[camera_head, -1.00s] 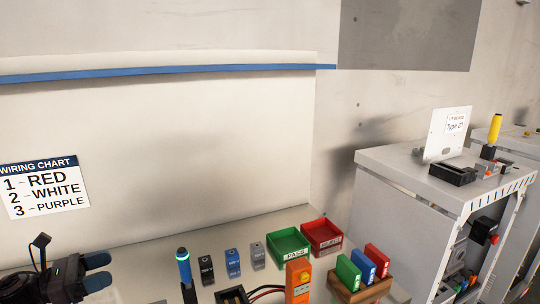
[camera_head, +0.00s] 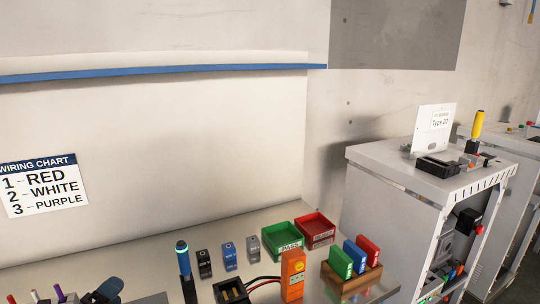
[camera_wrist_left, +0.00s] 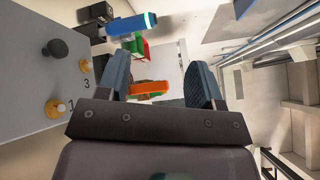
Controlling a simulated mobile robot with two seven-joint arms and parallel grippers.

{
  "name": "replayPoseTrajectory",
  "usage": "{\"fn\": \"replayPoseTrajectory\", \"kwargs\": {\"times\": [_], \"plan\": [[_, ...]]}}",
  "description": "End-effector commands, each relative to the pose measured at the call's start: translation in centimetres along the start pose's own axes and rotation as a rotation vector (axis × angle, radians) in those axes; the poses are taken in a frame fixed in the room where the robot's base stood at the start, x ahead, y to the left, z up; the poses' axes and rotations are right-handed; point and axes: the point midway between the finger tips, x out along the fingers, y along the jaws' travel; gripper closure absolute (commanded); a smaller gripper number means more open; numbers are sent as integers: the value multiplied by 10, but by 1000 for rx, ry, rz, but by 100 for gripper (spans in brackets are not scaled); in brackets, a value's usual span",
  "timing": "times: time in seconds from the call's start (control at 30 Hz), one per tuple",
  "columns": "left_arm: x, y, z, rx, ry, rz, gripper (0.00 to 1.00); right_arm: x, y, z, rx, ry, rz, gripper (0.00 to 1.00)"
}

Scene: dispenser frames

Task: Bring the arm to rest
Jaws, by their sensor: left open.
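My left gripper shows only as a dark blue fingertip (camera_head: 107,290) at the bottom edge of the head view, left of the dark screwdriver-like tool with the lit blue-green top (camera_head: 183,262). In the left wrist view my left gripper (camera_wrist_left: 163,80) has its two blue fingers wide apart. I see nothing held between them; an orange thing (camera_wrist_left: 148,88) shows beyond, in the gap. Most of the left arm is out of the head view. My right gripper is not in view.
The table holds several small blocks, a green tray (camera_head: 279,243), a red tray (camera_head: 312,226), an orange device (camera_head: 292,275) and a wooden rack (camera_head: 352,278) of coloured cards. A grey cabinet (camera_head: 395,210) stands at right. A wiring chart (camera_head: 42,186) hangs on the wall.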

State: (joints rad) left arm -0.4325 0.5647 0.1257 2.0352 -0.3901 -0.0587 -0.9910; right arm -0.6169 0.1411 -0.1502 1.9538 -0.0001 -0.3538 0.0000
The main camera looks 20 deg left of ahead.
Motion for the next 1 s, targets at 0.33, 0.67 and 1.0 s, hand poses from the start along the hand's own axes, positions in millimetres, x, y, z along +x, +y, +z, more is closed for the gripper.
{"fn": "replayPoseTrajectory", "kwargs": {"times": [0.33, 0.67, 1.0], "plan": [[-47, 34, -59, -701, -266, 407, 40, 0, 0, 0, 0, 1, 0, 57], [-113, 41, -133, -1254, -540, 803, 40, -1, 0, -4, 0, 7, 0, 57], [-156, 28, -174, -1486, -708, 1034, 40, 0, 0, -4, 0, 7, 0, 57]]}}
